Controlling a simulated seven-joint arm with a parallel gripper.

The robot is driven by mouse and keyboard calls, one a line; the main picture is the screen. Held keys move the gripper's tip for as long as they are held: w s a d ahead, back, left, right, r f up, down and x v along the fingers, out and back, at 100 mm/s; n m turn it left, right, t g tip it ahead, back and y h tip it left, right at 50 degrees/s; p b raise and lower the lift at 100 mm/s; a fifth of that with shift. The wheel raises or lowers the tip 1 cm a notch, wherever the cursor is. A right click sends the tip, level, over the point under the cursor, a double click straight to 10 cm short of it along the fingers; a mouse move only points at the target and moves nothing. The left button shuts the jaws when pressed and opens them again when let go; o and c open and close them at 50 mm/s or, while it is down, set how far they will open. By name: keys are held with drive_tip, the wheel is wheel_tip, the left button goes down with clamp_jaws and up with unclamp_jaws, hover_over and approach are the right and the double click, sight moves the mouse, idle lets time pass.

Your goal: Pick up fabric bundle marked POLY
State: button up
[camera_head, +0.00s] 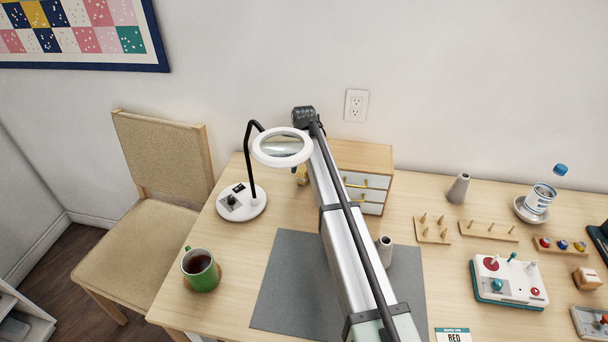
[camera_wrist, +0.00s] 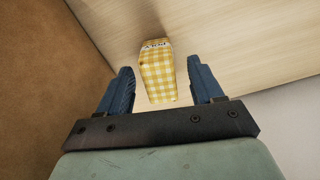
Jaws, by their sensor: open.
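A yellow-and-white checked fabric bundle (camera_wrist: 158,76) stands on the wooden surface in the wrist view. A white label with dark marks is at its top end, too small to read surely. My gripper (camera_wrist: 161,68) is open, with one blue finger on each side of the bundle. Gaps show on both sides, and I see no finger touching it. In the head view, a small yellow piece (camera_head: 302,176) shows just left of my arm, probably this bundle. My fingers are hidden there behind the arm.
A magnifier lamp (camera_head: 242,203) stands left of my arm, its ring close beside it. A small drawer cabinet (camera_head: 368,158) is just right of the arm. A green mug (camera_head: 201,272) stands near the table's left edge. A grey mat (camera_head: 284,290) lies under the arm.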

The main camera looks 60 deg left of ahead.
drive_tip(key=shift+f, duration=0.85)
drive_tip(key=c, duration=1)
drive_tip(key=shift+r, duration=0.1)
drive_tip(key=shift+c, duration=0.2)
